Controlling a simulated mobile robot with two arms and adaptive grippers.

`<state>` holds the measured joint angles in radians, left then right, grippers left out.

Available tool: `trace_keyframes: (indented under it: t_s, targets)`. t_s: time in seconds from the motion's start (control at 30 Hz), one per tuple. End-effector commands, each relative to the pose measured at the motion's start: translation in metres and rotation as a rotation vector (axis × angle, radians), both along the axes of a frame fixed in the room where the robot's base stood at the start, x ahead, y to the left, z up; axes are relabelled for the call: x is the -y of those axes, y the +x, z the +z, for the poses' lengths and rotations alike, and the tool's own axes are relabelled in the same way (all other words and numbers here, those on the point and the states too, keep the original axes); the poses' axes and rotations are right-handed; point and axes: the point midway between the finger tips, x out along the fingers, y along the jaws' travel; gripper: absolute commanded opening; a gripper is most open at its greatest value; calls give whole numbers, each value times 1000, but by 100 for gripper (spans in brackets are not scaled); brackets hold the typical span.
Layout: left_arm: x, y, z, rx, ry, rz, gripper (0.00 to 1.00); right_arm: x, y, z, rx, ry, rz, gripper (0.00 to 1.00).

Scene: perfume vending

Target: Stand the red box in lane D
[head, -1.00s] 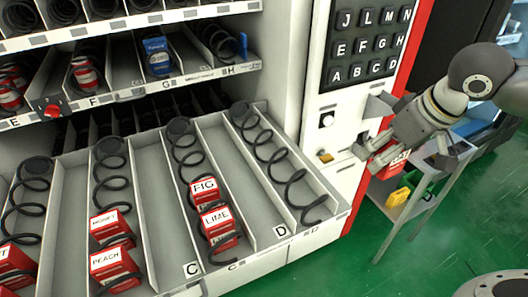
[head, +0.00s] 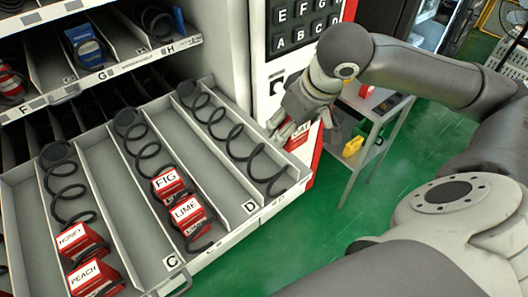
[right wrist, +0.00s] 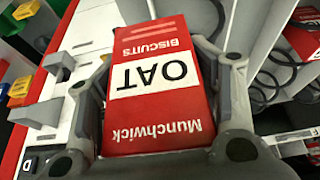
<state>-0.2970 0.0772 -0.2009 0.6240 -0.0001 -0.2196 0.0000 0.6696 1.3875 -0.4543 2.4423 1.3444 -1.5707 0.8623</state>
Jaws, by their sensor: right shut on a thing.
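The red box (head: 300,137), marked OAT, is in my right gripper (head: 287,128), just beyond the right wall of the pulled-out shelf. In the right wrist view the red box (right wrist: 160,85) sits between both fingers, its lettering upside down. Lane D (head: 256,186) is the rightmost lane, with a dark spiral coil (head: 232,135) along it and no box visible in it. The box is beside lane D, apart from its floor. My left gripper is out of view.
Red FIG (head: 167,182) and LIME (head: 187,210) boxes stand in the lane left of D. HONEY (head: 72,240) and PEACH (head: 90,276) boxes stand further left. A grey cart (head: 375,112) stands right of the machine, above open green floor.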

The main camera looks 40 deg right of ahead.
Motion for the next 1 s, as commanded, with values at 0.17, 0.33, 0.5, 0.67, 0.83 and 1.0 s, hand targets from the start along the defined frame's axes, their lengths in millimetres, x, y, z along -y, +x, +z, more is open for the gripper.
trace_keyframes:
  t_s: [0.17, 0.33, 0.5, 0.67, 0.83, 1.0]
  targets:
    - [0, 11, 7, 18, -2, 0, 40, -27, 6, -26, -3, 5, 5, 31]
    - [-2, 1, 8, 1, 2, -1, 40, -43, 11, -48, -2, 3, 2, 31]
    - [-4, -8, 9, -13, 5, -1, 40, -51, 13, -59, -1, 1, 2, 31]
    - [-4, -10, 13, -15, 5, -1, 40, -52, 13, -81, -6, -3, -1, 31]
    - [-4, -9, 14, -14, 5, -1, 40, -52, 14, -92, 0, -1, 1, 31]
    - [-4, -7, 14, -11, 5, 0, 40, -52, 14, -92, 1, -1, 1, 31]
